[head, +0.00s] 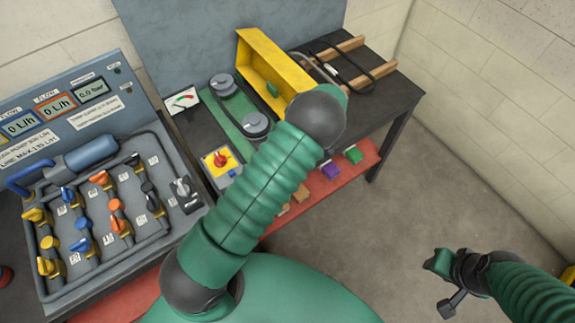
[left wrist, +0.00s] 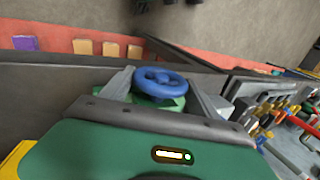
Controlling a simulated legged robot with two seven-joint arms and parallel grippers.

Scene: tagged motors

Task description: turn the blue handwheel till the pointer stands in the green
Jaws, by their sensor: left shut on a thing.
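The blue handwheel (left wrist: 160,83) shows in the left wrist view, with a green part beneath it. My left gripper (left wrist: 163,98) has one grey finger on each side of the wheel and is shut on it. In the head view my own green arm hides the wheel and this gripper. The gauge (head: 183,100) is a white dial with red and green bands, left of the belt pulleys; its pointer is too small to read surely. My right gripper (head: 449,288) is at the lower right of the head view, away from the bench, and its jaws are unclear.
A yellow guard (head: 273,75) stands behind the pulleys (head: 255,125). A yellow plate with a red switch (head: 220,160) lies nearby. A piping panel with several coloured valves (head: 98,210) fills the left. Coloured blocks line a red shelf (head: 365,163). The floor at right is clear.

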